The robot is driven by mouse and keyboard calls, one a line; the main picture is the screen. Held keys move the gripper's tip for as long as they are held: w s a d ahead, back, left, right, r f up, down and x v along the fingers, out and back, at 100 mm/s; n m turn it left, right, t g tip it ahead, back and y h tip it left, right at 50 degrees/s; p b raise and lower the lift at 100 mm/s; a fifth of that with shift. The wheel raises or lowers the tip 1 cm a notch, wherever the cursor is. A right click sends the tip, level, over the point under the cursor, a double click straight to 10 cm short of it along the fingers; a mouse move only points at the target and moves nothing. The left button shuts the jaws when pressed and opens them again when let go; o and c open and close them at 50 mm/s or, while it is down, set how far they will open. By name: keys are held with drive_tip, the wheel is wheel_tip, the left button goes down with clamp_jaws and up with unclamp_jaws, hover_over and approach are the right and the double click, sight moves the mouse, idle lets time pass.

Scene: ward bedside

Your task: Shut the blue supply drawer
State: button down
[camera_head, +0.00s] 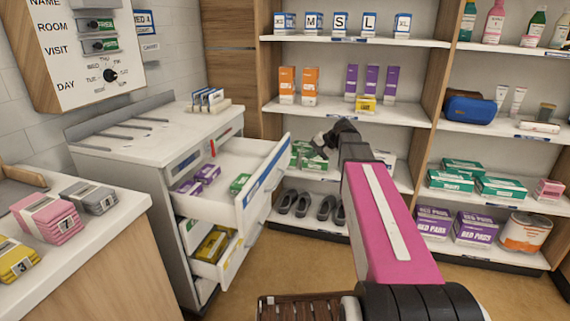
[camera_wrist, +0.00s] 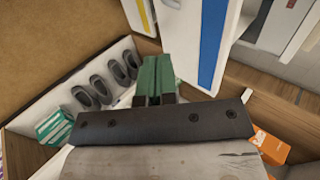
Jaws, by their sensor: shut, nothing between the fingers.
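The blue supply drawer (camera_head: 252,190) is the top drawer of the white cabinet, with a blue strip on its front. It stands pulled out and holds purple boxes and a green box. Its blue-striped front also shows at the top of the wrist view (camera_wrist: 212,45). My gripper (camera_head: 322,141) is just right of the drawer front in the head view, apart from it, with its dark fingers shut and empty. In the wrist view the fingertips (camera_wrist: 156,90) point to the left of the blue stripe, against a green shape.
Lower drawers, one with a yellow strip (camera_head: 232,258), also stand partly open. Shelving (camera_head: 352,110) with boxes and shoes stands behind my gripper. A counter (camera_head: 120,215) with labelled packs is at left. Brown floor is clear between cabinet and shelves.

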approach(278, 167)
drive_tip(key=shift+w+d+x, duration=0.1)
drive_tip(key=shift+x, duration=1.6)
drive_tip(key=shift+w+d+x, duration=0.15)
drive_tip(key=shift+x, duration=1.6)
drive_tip(key=shift+a+f, duration=0.15)
drive_tip(key=w+a, duration=0.3)
drive_tip(key=a, duration=0.4)
drive_tip(key=w+a, duration=0.2)
drive_tip(key=a, duration=0.6)
drive_tip(key=w+a, duration=0.3)
drive_tip(key=a, duration=0.5)
drive_tip(key=shift+w+a, duration=0.2)
drive_tip(key=shift+w, duration=0.15)
drive_tip(key=shift+a, duration=0.15)
